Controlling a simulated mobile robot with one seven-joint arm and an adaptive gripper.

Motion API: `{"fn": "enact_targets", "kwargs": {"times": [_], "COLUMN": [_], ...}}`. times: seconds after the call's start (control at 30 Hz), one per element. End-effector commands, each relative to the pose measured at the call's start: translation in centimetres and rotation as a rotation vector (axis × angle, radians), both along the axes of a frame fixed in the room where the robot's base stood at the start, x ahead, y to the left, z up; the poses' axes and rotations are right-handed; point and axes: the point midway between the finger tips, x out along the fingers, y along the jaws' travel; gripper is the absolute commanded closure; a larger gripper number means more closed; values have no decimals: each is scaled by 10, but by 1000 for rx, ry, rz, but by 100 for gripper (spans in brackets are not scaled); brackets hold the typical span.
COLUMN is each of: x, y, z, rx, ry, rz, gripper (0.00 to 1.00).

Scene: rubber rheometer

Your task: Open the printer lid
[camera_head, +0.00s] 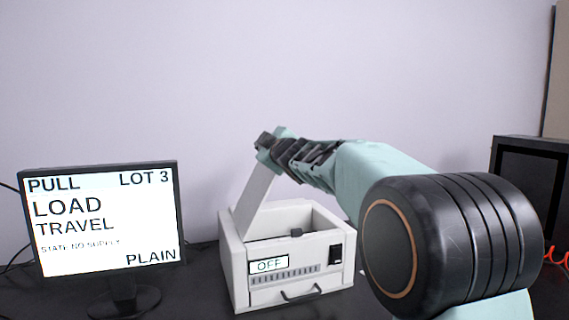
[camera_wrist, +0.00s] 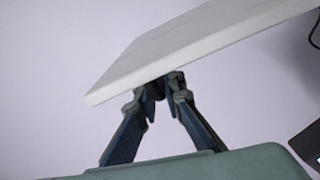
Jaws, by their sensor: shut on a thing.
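The white printer (camera_head: 287,255) stands on the dark table, with a small display reading OFF and a black switch on its front. Its lid (camera_head: 254,195) is raised and tilted steeply up from the left side of the box, so the top opening shows. My gripper (camera_head: 264,147) is at the lid's upper end. In the wrist view the lid (camera_wrist: 190,45) is a pale slab, and my gripper's fingertips (camera_wrist: 162,84) meet at its lower edge, shut on it. The fingers partly hide the lid's upper end in the head view.
A monitor (camera_head: 103,220) with PULL, LOAD and TRAVEL text stands left of the printer. A dark boxy device (camera_head: 528,180) stands at the right, with red cable near it. Bare wall lies behind the raised lid.

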Motion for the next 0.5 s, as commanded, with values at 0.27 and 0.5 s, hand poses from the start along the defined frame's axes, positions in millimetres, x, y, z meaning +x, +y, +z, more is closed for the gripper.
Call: {"fn": "enact_targets", "kwargs": {"times": [0.27, 0.5], "x": [-22, -35], "y": [67, 108], "z": [8, 7], "rx": [-235, -397], "ry": [-87, -138], "rz": [9, 7], "gripper": [100, 100]}}
